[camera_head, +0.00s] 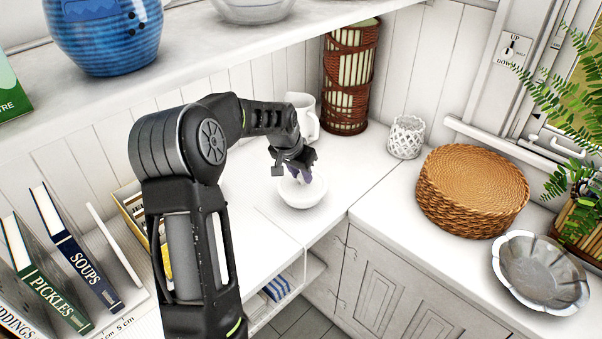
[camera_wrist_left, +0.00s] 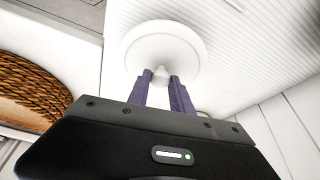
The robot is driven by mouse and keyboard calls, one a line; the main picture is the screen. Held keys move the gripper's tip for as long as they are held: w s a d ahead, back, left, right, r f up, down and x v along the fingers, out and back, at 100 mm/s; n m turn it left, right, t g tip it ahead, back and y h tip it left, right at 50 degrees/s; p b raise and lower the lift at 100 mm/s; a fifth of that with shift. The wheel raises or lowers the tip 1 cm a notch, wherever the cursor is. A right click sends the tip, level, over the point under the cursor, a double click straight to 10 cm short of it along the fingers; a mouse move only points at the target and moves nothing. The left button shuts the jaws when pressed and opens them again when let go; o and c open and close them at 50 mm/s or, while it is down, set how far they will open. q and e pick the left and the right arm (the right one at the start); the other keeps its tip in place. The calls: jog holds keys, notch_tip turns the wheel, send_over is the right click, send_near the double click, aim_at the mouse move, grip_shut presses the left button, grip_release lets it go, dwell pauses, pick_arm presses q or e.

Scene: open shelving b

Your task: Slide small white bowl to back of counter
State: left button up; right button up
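The small white bowl (camera_head: 303,197) sits on the white counter (camera_head: 262,222) near its front edge, left of the corner with the right-hand cabinet. My left gripper (camera_head: 308,178) reaches down over the bowl, its purple fingertips inside the rim outline. In the left wrist view the round bowl (camera_wrist_left: 192,48) lies beyond the two purple fingers (camera_wrist_left: 160,78). The fingers are apart, with a small white rounded shape between their tips. I cannot tell whether they touch it. My right gripper is not in view.
A white mug (camera_head: 303,117) and a wicker-wrapped cylinder (camera_head: 349,85) stand at the back. Right are a white lattice cup (camera_head: 406,137), a woven basket (camera_head: 471,192) and a metal dish (camera_head: 540,272). Books (camera_head: 82,268) stand left. A shelf (camera_head: 190,62) overhangs the counter.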

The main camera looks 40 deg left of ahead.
aim_at(295, 191)
pick_arm(q)
grip_shut()
dwell(0.5)
jog(key=o, duration=0.6)
grip_release()
jog(key=shift+b+v, duration=0.65)
jog(key=shift+v, duration=3.25)
jog(key=shift+f, duration=0.1)
